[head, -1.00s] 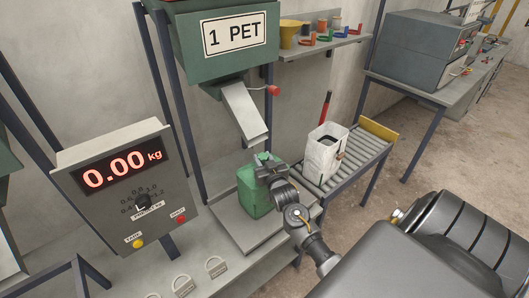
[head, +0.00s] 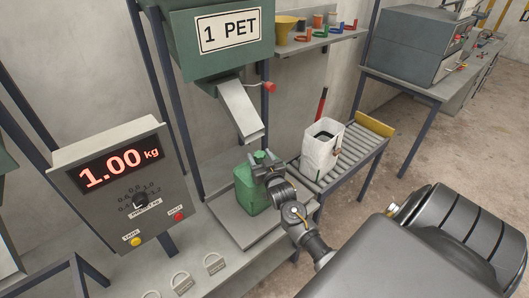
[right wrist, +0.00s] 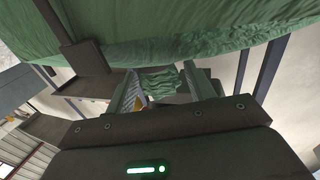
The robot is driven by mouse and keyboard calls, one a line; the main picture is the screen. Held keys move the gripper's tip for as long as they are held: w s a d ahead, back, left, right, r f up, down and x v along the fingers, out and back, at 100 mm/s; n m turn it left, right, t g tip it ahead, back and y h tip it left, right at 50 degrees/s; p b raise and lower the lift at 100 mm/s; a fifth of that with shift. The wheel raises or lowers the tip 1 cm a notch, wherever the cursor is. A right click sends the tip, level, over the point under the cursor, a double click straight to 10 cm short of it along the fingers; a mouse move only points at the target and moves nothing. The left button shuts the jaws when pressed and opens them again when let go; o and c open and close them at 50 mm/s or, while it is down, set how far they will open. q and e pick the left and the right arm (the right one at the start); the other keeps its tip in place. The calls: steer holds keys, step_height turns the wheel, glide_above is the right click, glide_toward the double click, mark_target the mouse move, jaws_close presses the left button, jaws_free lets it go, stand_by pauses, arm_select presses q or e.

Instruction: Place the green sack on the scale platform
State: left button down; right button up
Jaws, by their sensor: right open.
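The green sack (head: 250,190) stands upright on the scale platform (head: 225,222), below the chute marked 1 PET. My right gripper (head: 262,168) is at the sack's upper right side, with its jaws open around or beside the sack's top. In the right wrist view the green sack (right wrist: 190,45) fills the top of the picture, and a piece of green cloth shows between the open fingers (right wrist: 158,85). The scale display (head: 121,168) reads 1.00 kg. My left gripper is not in view.
The metal chute (head: 240,110) hangs just above the sack. A shelf (head: 325,40) with a yellow funnel and small coloured items is behind. Three grey weights lie in front of the platform.

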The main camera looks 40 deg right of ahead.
steer(key=b+v, duration=0.2)
steer(key=v, duration=0.9)
steer(key=shift+s, duration=0.35)
steer(key=shift+a, duration=0.15)
